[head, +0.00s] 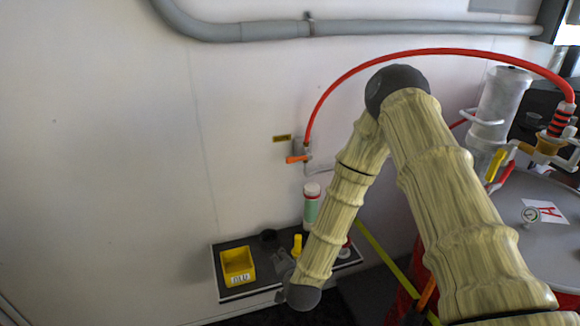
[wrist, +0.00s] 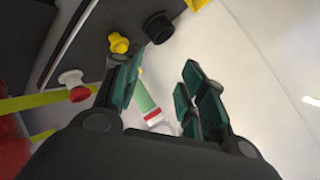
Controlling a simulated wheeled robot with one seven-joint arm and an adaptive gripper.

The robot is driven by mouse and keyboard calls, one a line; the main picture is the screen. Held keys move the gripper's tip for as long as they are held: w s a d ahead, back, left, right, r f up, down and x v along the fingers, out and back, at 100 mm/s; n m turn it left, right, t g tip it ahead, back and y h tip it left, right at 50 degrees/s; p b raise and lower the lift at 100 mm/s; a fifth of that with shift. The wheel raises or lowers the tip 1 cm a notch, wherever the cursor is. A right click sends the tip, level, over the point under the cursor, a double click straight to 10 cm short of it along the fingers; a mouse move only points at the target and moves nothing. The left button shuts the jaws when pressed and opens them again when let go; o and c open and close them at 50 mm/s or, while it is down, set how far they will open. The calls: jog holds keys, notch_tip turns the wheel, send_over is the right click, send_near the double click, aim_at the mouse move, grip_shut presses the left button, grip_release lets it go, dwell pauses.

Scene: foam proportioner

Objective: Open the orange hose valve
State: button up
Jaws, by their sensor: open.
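The orange hose valve (head: 296,159) is a small orange lever on a grey fitting on the white wall, at the lower end of the red hose (head: 345,72). In the head view it is in plain sight, left of my forearm. My gripper (wrist: 160,72) is open and empty in the wrist view, its dark teal fingers spread apart. In the head view my gripper is mostly hidden by my arm, low over the shelf, well below the valve. The valve does not show in the wrist view.
A dark shelf (head: 237,292) holds a yellow bin (head: 237,265), a yellow fitting (head: 297,244) and a green-and-white bottle (head: 311,205). The bottle shows between my fingers in the wrist view (wrist: 146,99). A grey drum top (head: 510,205) stands right. The wall left of the valve is clear.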

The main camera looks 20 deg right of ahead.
jog(key=w+d+r+m+t+h+b, duration=0.1)
jog(key=w+r+m+t, duration=0.15)
jog(key=w+r, duration=0.25)
jog(key=w+d+r+m+t+h, duration=0.1)
jog(key=w+d+r+m+h, duration=0.15)
jog(key=w+r, duration=0.3)
jog(key=m+t+h, duration=0.2)
jog(key=m+h, duration=0.1)
jog(key=m, duration=0.3)
send_near(291, 163)
jog(key=r, duration=0.1)
jog(key=shift+y, duration=0.25)
jog(key=p+x, duration=0.2)
jog(key=x, duration=0.8)
jog(key=shift+w+d+f, duration=0.1)
jog(key=shift+w+d, duration=0.15)
jog(key=shift+w, duration=0.1)
grip_shut()
jog(key=shift+d, duration=0.25)
jog(key=shift+a+n, duration=0.2)
jog(key=shift+n, duration=0.1)
jog(key=shift+a+f, duration=0.1)
jog(key=shift+f, duration=0.1)
